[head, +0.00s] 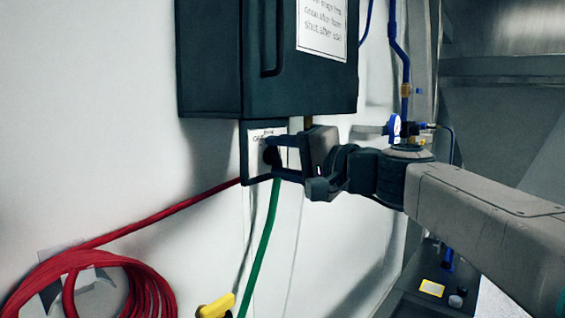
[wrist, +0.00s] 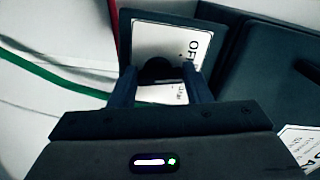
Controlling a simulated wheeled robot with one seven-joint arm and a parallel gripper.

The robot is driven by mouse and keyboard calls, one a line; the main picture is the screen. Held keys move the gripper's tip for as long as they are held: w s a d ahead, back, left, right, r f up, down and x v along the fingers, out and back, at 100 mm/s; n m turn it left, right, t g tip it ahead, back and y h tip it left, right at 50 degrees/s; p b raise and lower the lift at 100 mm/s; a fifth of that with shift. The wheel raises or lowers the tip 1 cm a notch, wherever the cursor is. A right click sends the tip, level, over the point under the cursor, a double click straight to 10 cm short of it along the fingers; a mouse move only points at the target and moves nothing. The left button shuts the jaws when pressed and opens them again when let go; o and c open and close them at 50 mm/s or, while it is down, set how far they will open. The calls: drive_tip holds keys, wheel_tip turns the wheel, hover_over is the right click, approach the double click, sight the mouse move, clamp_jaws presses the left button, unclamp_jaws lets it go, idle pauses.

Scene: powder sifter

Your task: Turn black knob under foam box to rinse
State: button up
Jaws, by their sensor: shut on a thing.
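The dark foam box (head: 215,60) is fixed to the white wall, with a printed sheet on its front. Under it is a small panel with a white label (head: 256,136) and a black knob (head: 271,155). My gripper (head: 277,158) is at the panel, its fingers shut around the knob. In the wrist view the knob (wrist: 157,68) sits between the two fingertips (wrist: 158,82), in front of the white label (wrist: 175,42). The letters "OF" show on the label there; the fingers hide part of the label, and the knob's pointer cannot be made out.
A red hose (head: 160,210) runs from the panel to a coil on the wall at lower left. A green hose (head: 262,245) hangs below the panel, near a yellow handle (head: 216,306). Blue pipes (head: 400,50) with a valve stand at right, behind my arm.

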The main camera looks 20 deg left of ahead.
drive_tip(key=shift+w+m, duration=0.1)
drive_tip(key=shift+m, duration=1.2)
drive_tip(key=o, duration=1)
drive_tip(key=b+v, duration=0.2)
drive_tip(key=v, duration=1.2)
drive_tip(key=shift+b, duration=0.4)
